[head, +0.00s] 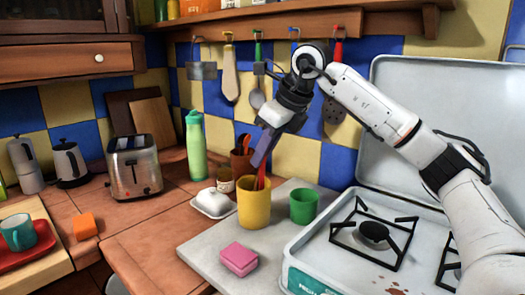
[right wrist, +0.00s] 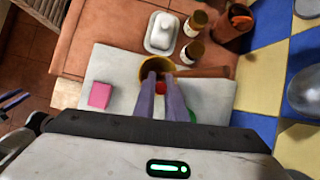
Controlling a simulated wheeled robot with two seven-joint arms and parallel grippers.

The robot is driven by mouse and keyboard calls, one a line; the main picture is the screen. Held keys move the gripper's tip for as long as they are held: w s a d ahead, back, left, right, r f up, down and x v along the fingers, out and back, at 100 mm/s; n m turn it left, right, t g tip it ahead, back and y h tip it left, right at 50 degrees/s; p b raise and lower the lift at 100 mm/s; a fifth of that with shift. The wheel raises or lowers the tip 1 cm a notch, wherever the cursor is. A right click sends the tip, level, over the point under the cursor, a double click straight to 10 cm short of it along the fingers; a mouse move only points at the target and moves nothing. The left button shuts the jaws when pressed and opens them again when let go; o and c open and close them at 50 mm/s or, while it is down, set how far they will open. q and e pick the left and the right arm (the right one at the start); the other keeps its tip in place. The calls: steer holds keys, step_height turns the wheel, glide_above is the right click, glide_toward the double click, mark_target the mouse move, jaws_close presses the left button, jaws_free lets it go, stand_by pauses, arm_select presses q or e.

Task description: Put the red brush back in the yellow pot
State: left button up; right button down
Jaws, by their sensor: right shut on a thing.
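The yellow pot (head: 254,207) stands upright on the grey board (head: 203,250). The red brush (head: 261,176) is upright in my right gripper (head: 257,162), its lower part reaching into the pot's mouth and hidden by the wall. The gripper is just above the rim, its fingers shut on the brush. In the right wrist view, a red bit of the brush (right wrist: 160,88) shows between the two fingers (right wrist: 160,77), over the yellow pot (right wrist: 156,64). Part of my left gripper (right wrist: 14,100) seems to show at the left edge of that view; its opening is unclear.
A green cup (head: 304,207) stands right of the pot, and a white butter dish (head: 213,203) left of it. A pink sponge (head: 239,259) lies in front. Brown pot (head: 241,165) and small jars stand behind. The stove (head: 330,255) is at right. Utensils hang above.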

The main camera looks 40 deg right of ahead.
steer(key=shift+f, duration=0.15)
steer(key=c, duration=1.7)
jaws_free()
steer(key=p+v, duration=0.1)
steer(key=v, duration=0.9)
